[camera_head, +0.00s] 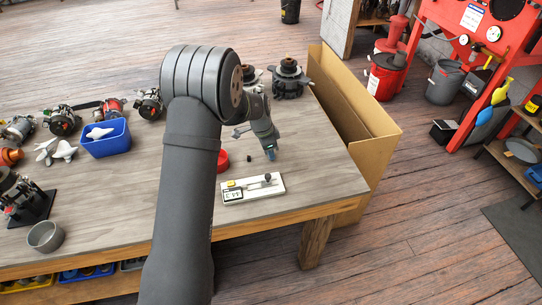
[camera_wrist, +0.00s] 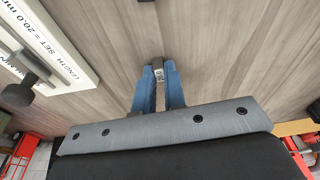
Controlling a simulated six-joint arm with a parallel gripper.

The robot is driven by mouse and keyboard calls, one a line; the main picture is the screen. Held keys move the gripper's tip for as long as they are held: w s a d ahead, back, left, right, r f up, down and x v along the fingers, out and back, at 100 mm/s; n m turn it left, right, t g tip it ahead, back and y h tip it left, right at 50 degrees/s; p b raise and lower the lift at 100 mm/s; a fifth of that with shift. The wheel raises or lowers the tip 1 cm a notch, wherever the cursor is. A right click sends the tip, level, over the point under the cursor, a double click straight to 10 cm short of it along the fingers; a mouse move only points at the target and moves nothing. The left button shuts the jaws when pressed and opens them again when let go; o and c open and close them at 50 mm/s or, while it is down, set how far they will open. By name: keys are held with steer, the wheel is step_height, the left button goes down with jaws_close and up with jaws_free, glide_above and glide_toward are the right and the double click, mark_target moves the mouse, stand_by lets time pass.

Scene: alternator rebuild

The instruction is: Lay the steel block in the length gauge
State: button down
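The length gauge (camera_head: 237,197) is a white plate with a yellow piece, a rail and a dark knob, lying near the table's front edge. In the wrist view its printed plate (camera_wrist: 68,38), reading "LENGTH SET = 20.0 mm", is at the upper left, partly cut off. My gripper (camera_head: 271,153) is above the table, behind and slightly right of the gauge. In the wrist view its blue fingertips (camera_wrist: 158,88) are close together on the small grey steel block (camera_wrist: 158,71), which bears a white label. The fingers hide part of the block.
A small dark piece (camera_head: 248,158) and a red round item (camera_head: 222,161) are left of my gripper. A blue bin (camera_head: 107,142), a grey cup (camera_head: 45,237) and several alternator parts stand further left. A cardboard box (camera_head: 370,150) adjoins the table's right side.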

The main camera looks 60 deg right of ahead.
stand_by(0.4)
steer(key=shift+r, duration=2.55)
steer(key=shift+m, duration=0.4)
steer(key=a+r, duration=0.1)
steer(key=a, duration=0.4)
steer(key=s+a+r, duration=0.1)
steer(key=a, duration=0.3)
steer(key=s+a+r, duration=0.1)
steer(key=a, duration=0.4)
steer(key=shift+s+a, duration=0.2)
steer(key=shift+a, duration=0.15)
glide_above(255, 186)
steer(key=shift+w+a+f, duration=0.1)
steer(key=shift+a+f, duration=0.05)
steer(key=shift+f, duration=1)
steer(key=shift+w+a+f, duration=0.1)
steer(key=shift+f, duration=1)
steer(key=shift+f, duration=0.25)
steer(key=shift+f, duration=0.5)
